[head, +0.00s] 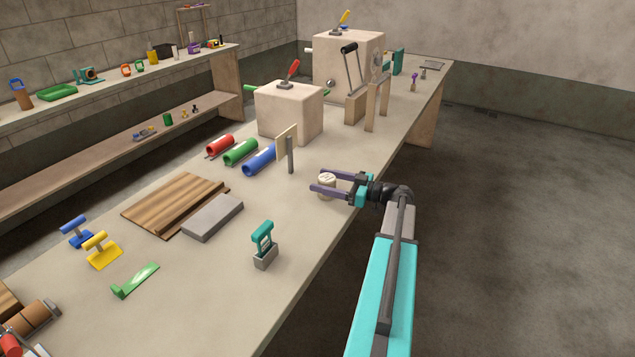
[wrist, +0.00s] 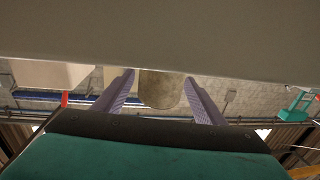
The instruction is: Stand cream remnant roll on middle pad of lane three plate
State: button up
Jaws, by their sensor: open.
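A short, pale cream cylinder (head: 327,180), which looks like the cream remnant roll, stands upright near the bench's right edge. My gripper (head: 319,183) is open, with its two purple fingers on either side of the roll. In the wrist view the roll (wrist: 159,90) shows between the two spread fingers (wrist: 158,78), with a gap on each side. Whether the roll rests on the bench or on something under it is hidden by the fingers. I cannot make out which thing is the lane three plate or its middle pad.
Red (head: 220,146), green (head: 240,152) and blue (head: 260,159) rolls lie left of a thin upright board (head: 287,143). A teal-handled tool (head: 263,238) stands in a grey block nearer. A grey slab (head: 212,218) and wooden board (head: 170,205) lie left. Bench between is clear.

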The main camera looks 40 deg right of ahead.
aim_at(335, 184)
jog(key=b+v, duration=0.2)
jog(key=v, duration=0.7)
jog(key=shift+s, duration=0.2)
jog(key=shift+s+f, duration=0.1)
dwell(0.3)
